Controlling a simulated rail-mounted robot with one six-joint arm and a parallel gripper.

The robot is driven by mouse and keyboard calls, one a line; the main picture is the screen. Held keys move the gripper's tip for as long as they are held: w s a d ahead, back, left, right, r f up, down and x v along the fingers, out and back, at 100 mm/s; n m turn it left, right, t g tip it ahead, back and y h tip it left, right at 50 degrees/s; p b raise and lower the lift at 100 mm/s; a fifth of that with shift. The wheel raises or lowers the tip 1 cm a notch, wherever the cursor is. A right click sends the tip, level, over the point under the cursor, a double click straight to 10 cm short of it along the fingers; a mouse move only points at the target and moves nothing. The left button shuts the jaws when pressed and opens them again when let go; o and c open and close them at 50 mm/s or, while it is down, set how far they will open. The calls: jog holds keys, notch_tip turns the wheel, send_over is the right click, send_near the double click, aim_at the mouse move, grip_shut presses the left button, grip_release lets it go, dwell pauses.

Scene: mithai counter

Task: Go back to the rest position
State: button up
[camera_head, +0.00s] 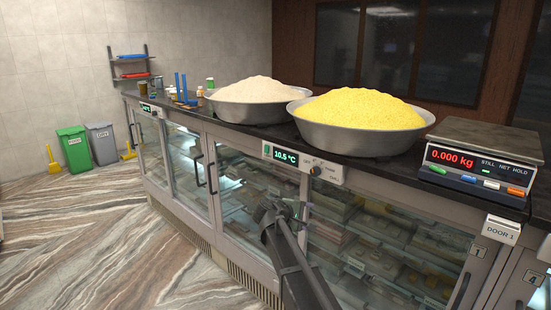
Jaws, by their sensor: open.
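My gripper (279,211) is at the end of my dark arm, which rises from the bottom edge of the head view. It is in front of the glass doors of the display counter, below the countertop. It is small and dark here, and its jaws look open with nothing between them. Whether it touches the door cannot be told from this view.
The dark countertop (270,131) bears a bowl of yellow grains (350,138), a bowl of pale flour (247,113) and a scale (474,178) reading 0.000 kg. A green bin (76,150) and grey bin (103,146) stand far left. The left floor is clear.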

jog(key=s+d+f+m+g+y, duration=0.1)
jog(key=s+f+m+g+y, duration=0.1)
jog(key=s, duration=0.9)
jog(key=s+d+f+m+g+y, duration=0.2)
jog(key=s+f+m+g+y, duration=0.1)
jog(key=s, duration=0.8)
jog(key=s+d+f+m+g+y, duration=0.1)
jog(key=s+f+m+y, duration=0.3)
jog(key=s, duration=0.7)
jog(key=shift+s+d+f+m+g+y, duration=0.2)
jog(key=shift+f+m+g+y, duration=0.15)
jog(key=shift+m+g+y, duration=0.4)
